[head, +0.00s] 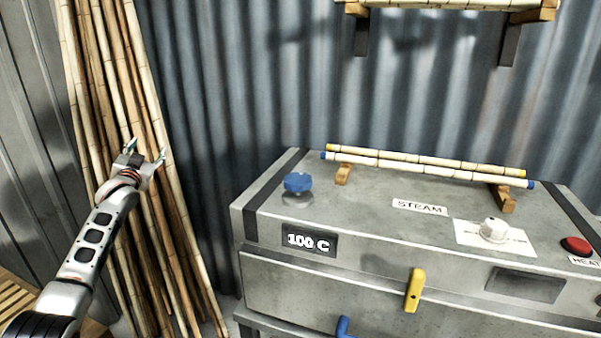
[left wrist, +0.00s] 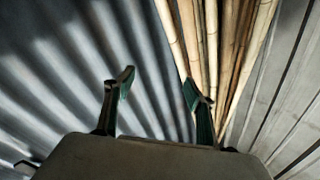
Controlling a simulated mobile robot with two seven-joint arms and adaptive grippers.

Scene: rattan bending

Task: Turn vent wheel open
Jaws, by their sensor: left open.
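The vent wheel, a blue knob (head: 298,183) on a round metal base, stands on the top left of the grey steam box (head: 370,215) in the head view. My left gripper (head: 147,150) is open and empty, raised to the left of the box and well apart from the wheel. In the left wrist view its two fingers (left wrist: 158,90) are spread with nothing between them. The wheel does not show in the left wrist view. My right gripper is in neither view.
Bamboo poles (head: 150,200) lean on the corrugated wall behind my left gripper. Two rattan rods (head: 430,166) rest on wooden supports on the box. A white dial (head: 493,230), red button (head: 576,246), yellow handle (head: 414,290) and 100 C display (head: 309,242) are on the box.

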